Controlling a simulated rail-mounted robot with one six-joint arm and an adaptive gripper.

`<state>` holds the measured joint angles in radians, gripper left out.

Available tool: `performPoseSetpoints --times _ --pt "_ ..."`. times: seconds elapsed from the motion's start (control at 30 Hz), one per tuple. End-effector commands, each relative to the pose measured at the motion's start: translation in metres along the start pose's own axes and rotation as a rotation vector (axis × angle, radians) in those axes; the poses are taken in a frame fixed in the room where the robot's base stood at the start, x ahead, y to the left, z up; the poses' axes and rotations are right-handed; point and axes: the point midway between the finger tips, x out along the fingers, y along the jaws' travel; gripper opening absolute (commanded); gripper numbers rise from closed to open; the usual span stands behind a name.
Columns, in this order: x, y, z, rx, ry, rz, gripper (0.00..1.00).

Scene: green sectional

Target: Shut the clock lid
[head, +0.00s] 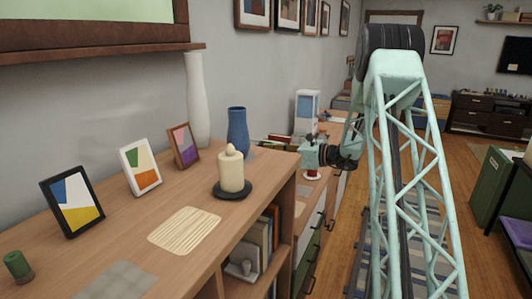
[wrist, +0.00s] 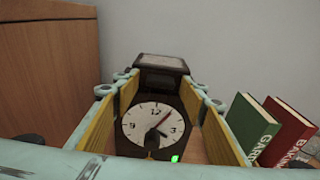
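The clock (wrist: 154,127) shows in the wrist view, with a dark case, a white dial, a red hand and a small green light at its lower right. Its dark-framed lid (wrist: 161,64) stands raised above and behind the dial. My gripper (wrist: 158,92) is open; its two yellow-padded fingers lie to the left and right of the clock in this view, with nothing clasped. Whether they touch the clock cannot be told. In the head view my gripper points left over the far shelf top, and the clock cannot be made out there.
A green book (wrist: 250,125) and a red book (wrist: 287,130) stand right of the clock. A wooden side panel (wrist: 50,70) rises at left. In the head view, a blue vase (head: 238,132), a candle (head: 231,172) and several picture frames stand on the nearer shelf top.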

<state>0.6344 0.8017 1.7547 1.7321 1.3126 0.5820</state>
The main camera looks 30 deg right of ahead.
Motion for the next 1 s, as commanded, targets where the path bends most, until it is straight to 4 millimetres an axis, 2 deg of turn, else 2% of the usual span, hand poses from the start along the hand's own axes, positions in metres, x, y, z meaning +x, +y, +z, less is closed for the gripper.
performPoseSetpoints --times 0.17,0.37,1.0 --pt "-0.005 0.000 0.000 0.000 0.000 -0.001 0.39" --pt "-0.021 -0.001 0.000 0.000 -0.001 -0.002 0.39" --pt "-0.104 -0.001 0.000 0.000 0.000 -0.001 0.39"
